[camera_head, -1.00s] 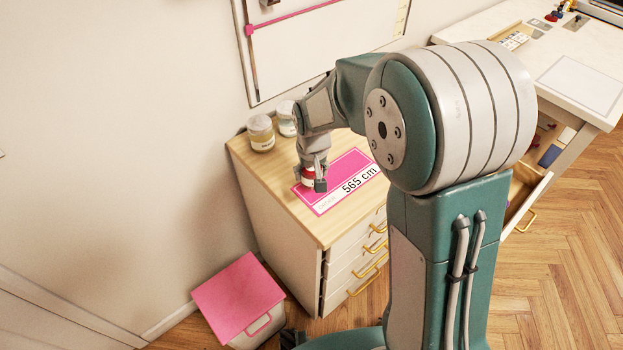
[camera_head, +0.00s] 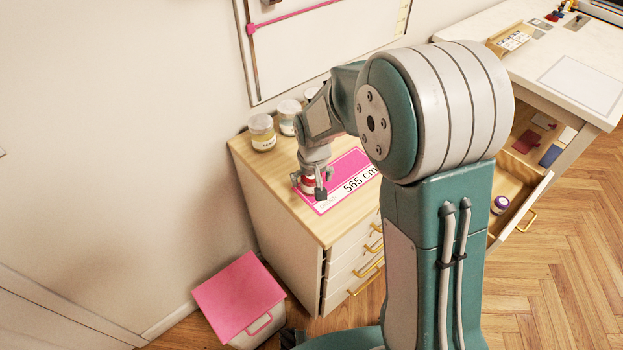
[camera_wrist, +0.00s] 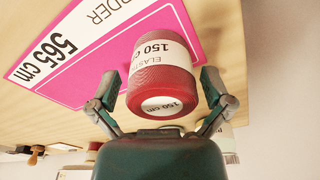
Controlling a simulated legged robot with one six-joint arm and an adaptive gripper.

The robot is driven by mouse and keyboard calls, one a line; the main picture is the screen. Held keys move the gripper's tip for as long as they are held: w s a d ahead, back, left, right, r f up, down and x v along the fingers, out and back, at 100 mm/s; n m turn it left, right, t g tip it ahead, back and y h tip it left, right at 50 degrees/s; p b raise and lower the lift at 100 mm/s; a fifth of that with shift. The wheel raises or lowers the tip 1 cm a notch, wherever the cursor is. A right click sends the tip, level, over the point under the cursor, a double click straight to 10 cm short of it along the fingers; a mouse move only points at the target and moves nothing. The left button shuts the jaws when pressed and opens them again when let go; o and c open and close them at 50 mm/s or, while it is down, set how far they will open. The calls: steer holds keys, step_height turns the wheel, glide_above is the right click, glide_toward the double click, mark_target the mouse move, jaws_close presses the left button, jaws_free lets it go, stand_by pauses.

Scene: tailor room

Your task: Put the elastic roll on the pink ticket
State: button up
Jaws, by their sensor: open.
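The elastic roll (camera_wrist: 160,88) is red with a white label reading "ELAST... 150 cm". In the wrist view it is between the two fingers of my gripper (camera_wrist: 160,98), which are spread with small gaps on both sides. The roll (camera_head: 307,183) also shows in the head view, partly hidden by my gripper (camera_head: 309,190). The pink ticket (camera_head: 347,167) reads "565 cm" and lies flat on the wooden cabinet top. The roll is over the ticket's left end. In the wrist view the ticket (camera_wrist: 108,62) extends behind and left of the roll.
Several jars (camera_head: 262,132) stand at the back left of the cabinet top (camera_head: 278,165). An open drawer (camera_head: 522,190) at the right holds a purple-lidded jar (camera_head: 500,204). A pink-lidded bin (camera_head: 240,295) stands on the floor.

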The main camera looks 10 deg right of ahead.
mark_target(313, 177)
steer(key=r, duration=0.7)
steer(key=s+r, duration=0.1)
steer(key=r, duration=0.3)
steer(key=shift+s, duration=0.1)
steer(key=shift+s+d+r, duration=0.2)
steer(key=shift+s+r, duration=0.05)
steer(key=shift+r, duration=0.5)
steer(key=s+d+r+t, duration=0.2)
steer(key=s+d+r, duration=0.2)
steer(key=s, duration=0.6)
steer(key=s+d+r+m+t, duration=0.1)
steer(key=s+d+r, duration=0.3)
steer(key=s, duration=0.6)
steer(key=shift+s+d+r+t, duration=0.25)
steer(key=shift+s+d+t, duration=0.15)
steer(key=shift+d+t, duration=0.2)
